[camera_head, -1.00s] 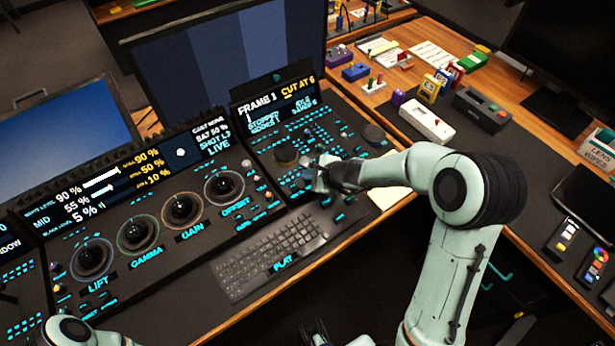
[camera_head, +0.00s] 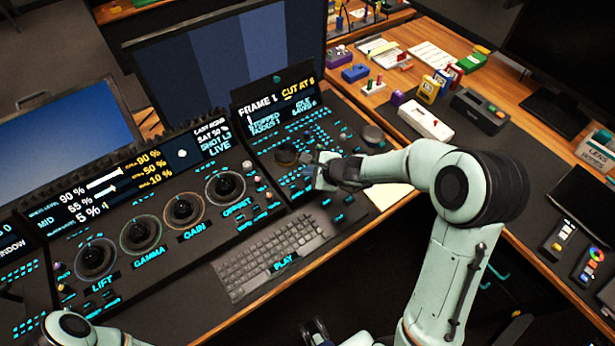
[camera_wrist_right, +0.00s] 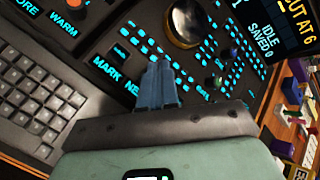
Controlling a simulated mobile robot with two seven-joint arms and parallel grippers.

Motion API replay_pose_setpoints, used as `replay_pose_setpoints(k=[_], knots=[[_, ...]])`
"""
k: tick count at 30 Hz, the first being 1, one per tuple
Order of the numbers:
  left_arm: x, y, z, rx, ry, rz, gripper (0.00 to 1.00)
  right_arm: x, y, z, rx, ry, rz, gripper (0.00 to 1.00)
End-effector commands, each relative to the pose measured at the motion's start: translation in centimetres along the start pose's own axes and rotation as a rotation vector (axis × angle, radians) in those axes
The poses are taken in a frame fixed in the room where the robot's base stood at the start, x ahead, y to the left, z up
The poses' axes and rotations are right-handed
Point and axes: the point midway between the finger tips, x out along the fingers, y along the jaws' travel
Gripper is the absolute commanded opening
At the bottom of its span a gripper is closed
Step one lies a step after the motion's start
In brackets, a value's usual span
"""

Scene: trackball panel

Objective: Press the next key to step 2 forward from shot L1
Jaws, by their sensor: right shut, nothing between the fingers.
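My right gripper (camera_head: 314,165) is shut and empty over the trackball panel (camera_head: 265,146). In the right wrist view its closed fingertips (camera_wrist_right: 161,66) stand beside and partly over a key label that starts with "NE" (camera_wrist_right: 131,89); the rest of that label is hidden. I cannot tell whether the tips touch a key. A "MARK" label (camera_wrist_right: 107,70) lies just left of it.
A keyboard (camera_head: 270,257) lies in front of the panel. Several ringed trackballs, such as the offset one (camera_head: 225,184), are to the left. A white box (camera_head: 425,120) and small coloured items stand on the desk at right.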

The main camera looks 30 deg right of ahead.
Motion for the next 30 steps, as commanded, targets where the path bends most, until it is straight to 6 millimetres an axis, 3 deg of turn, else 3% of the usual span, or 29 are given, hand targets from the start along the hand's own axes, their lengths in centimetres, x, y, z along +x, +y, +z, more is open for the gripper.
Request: replay_pose_setpoints(k=[15, 30], knots=[[-4.1, 1.8, -0.8, 0.007, 0.019, 0.007, 0.43, -3.4, -2.6, 2.6, -0.002, -0.001, -0.002, 0.0], [-4.0, 1.7, -0.8, 0.007, 0.018, 0.006, 0.43, -3.4, -2.5, 2.5, 0.0, 0.0, 0.0, 0.0]])
